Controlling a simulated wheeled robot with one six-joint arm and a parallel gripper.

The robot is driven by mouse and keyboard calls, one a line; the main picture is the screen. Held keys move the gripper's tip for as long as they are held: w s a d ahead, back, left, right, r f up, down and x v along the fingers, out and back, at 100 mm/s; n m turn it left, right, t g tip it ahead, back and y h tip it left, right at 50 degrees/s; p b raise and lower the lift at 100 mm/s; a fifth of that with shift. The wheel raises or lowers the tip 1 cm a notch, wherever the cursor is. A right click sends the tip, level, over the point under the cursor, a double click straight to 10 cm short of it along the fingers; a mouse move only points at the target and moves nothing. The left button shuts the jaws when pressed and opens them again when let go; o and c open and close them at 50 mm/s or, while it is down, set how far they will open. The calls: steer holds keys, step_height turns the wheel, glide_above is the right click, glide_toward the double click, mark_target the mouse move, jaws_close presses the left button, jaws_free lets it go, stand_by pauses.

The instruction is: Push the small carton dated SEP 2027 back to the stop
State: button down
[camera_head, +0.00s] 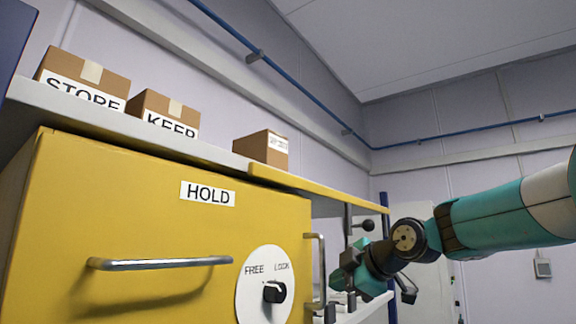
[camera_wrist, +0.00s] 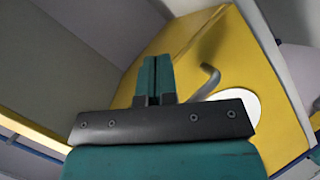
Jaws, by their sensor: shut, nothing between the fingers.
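The small carton (camera_head: 262,147) is brown with a white label whose print is too small to read. It sits near the front edge of the white shelf top, above the yellow cabinet, right of two larger cartons. My gripper (camera_head: 343,277) is right of the cabinet front, lower than the small carton and apart from it. In the wrist view my gripper (camera_wrist: 154,62) shows its two teal fingers together, shut and empty, with the yellow cabinet behind them. The carton does not show in the wrist view. I cannot make out a stop.
Cartons marked STORE (camera_head: 84,82) and KEEP (camera_head: 163,115) stand to the left. The yellow cabinet (camera_head: 130,220) has a HOLD label, a bar handle (camera_head: 160,262) and a FREE/LOCK dial (camera_head: 265,288). A lever with a dark ball (camera_head: 368,226) stands near my gripper. A blue pipe runs along the wall.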

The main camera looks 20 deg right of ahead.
step_height(320, 180, up, 16)
steer(key=s+d+n+t+y, duration=0.1)
steer(key=s+n+t+y, duration=0.15)
steer(key=n, duration=0.75)
steer(key=s+a+r+n+y, duration=0.1)
steer(key=s+r+n, duration=0.1)
steer(key=r+n, duration=0.25)
steer(key=s+r+n+y, duration=0.1)
steer(key=s+r+n, duration=0.2)
steer(key=r+n, duration=0.15)
steer(key=n+y+p, duration=0.2)
steer(key=n+p, duration=0.3)
steer(key=n, duration=0.3)
glide_toward(279, 141)
steer(key=shift+h, duration=0.25)
steer(key=x, duration=0.6)
steer(key=shift+w+a+r, duration=0.25)
steer(key=shift+a+r, duration=0.05)
steer(key=shift+w+a+f+p, duration=0.15)
steer(key=shift+w+a+p, duration=0.05)
steer(key=shift+w+p, duration=0.15)
